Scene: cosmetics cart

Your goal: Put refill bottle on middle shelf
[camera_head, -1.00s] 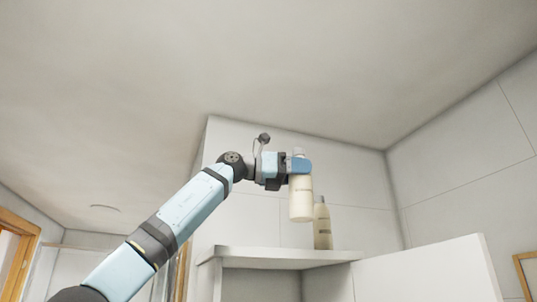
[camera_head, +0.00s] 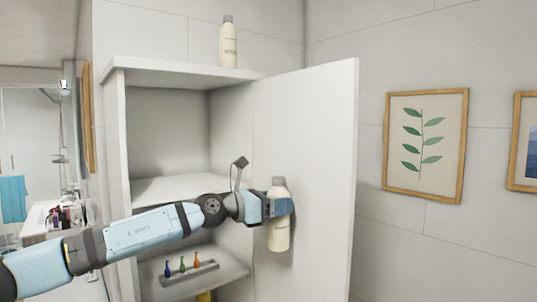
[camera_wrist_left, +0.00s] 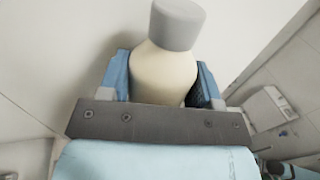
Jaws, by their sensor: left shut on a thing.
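The refill bottle (camera_head: 279,232) is cream with a grey cap. My left gripper (camera_head: 279,207) is shut on it near its upper part and holds it roughly upright in front of the open cabinet door. In the left wrist view the bottle (camera_wrist_left: 165,75) stands between the two blue fingers. The middle shelf (camera_head: 165,189) of the white cabinet looks empty where it shows, and my left arm hides part of its front. My right gripper is not in view.
A similar cream bottle (camera_head: 228,45) stands on the cabinet top (camera_head: 180,70). The open door (camera_head: 310,150) is right of the opening. The lower shelf (camera_head: 235,270) bears a grey rack (camera_head: 190,272) with several small coloured bottles.

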